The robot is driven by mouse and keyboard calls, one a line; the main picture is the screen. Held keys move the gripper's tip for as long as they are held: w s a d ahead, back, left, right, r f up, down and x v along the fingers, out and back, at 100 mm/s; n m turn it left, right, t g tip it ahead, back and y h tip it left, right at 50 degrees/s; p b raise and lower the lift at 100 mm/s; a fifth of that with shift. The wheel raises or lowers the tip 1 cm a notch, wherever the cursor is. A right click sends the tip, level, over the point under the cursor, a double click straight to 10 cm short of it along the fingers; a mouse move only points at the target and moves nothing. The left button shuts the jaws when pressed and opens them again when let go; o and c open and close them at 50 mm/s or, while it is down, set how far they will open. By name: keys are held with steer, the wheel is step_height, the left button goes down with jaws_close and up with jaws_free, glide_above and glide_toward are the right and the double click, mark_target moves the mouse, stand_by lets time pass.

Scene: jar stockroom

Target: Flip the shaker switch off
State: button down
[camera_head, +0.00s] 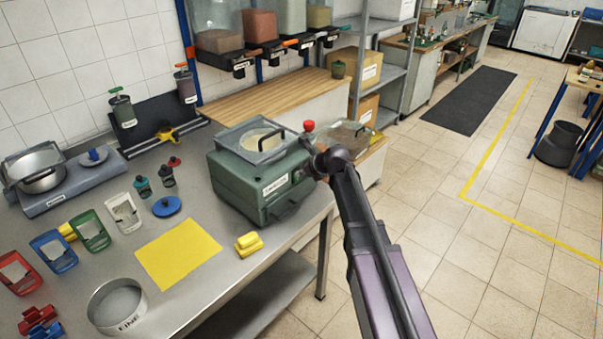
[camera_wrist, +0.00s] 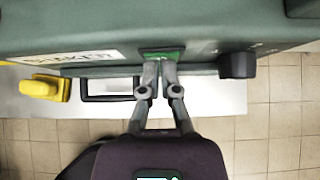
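The shaker is a green box (camera_head: 235,187) with a label on its front and a round sieve under a frame on top. It stands at the right end of the steel bench. In the wrist view its body (camera_wrist: 110,28) fills the top, with a small bright green switch (camera_wrist: 160,55) on its front face. My gripper (camera_wrist: 160,68) has its fingertips close together right at the switch and partly covers it. I cannot tell whether they touch it or which way it is set. In the head view my gripper (camera_head: 312,168) is at the shaker's right side.
A black knob (camera_wrist: 237,65) juts out right of the switch, and a black handle (camera_wrist: 108,88) lies to its left. A yellow object (camera_head: 249,244) and a yellow mat (camera_head: 178,253) lie on the bench (camera_head: 215,300). A red button (camera_head: 309,126) stands above my gripper. Tiled floor is open at right.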

steer(key=shift+r, duration=0.2)
steer(key=shift+w+r+p, duration=0.1)
steer(key=shift+r+p, duration=0.5)
steer(key=shift+p, duration=0.15)
steer(key=shift+d, duration=0.15)
steer(key=p+v, duration=0.8)
steer(key=v, duration=0.5)
steer(key=shift+f, duration=0.2)
steer(key=shift+s+d, duration=0.1)
steer(key=shift+s, duration=0.1)
stand_by(0.4)
